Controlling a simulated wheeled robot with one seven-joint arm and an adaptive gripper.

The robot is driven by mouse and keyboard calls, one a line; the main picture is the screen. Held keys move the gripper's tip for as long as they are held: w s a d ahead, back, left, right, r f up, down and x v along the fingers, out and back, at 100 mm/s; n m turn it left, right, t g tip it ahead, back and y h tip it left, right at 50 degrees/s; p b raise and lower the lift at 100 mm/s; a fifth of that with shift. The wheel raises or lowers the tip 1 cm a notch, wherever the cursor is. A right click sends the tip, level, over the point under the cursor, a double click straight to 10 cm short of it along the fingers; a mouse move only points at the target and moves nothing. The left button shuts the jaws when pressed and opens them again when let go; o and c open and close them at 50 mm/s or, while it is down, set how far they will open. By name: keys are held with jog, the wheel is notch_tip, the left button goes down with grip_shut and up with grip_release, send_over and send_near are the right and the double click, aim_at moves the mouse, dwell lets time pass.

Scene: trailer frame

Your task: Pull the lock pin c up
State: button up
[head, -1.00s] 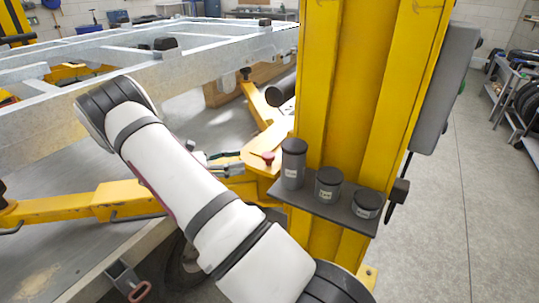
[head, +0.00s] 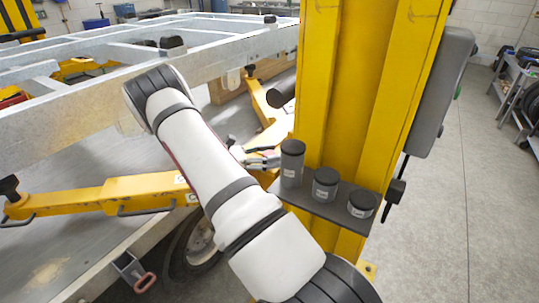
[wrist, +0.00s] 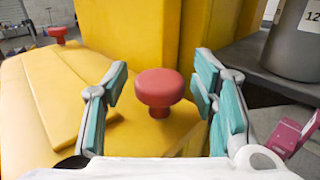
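A red mushroom-shaped lock pin (wrist: 159,90) stands upright on a yellow lift arm in the wrist view. My gripper (wrist: 161,82) is open, with one teal-padded finger on each side of the red knob and visible gaps to both. A second red pin (wrist: 57,33) shows farther off at the upper left. I see no letters that tell which pin is c. In the head view my gripper (head: 262,158) is beside the yellow post (head: 345,90), and the near pin is hidden there.
A dark shelf (head: 335,211) on the post holds three dark-lidded canisters, close to the right of my gripper; one shows in the wrist view (wrist: 295,45). The galvanized trailer frame (head: 100,100) lies behind and left of my arm. Yellow lift arms (head: 100,199) extend beneath it.

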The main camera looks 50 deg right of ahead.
aim_at(269, 153)
grip_shut()
jog(key=shift+r, duration=1.8)
jog(key=shift+o, duration=0.3)
grip_release()
jog(key=shift+r, duration=0.1)
jog(key=shift+w, duration=0.1)
jog(key=v, duration=1.2)
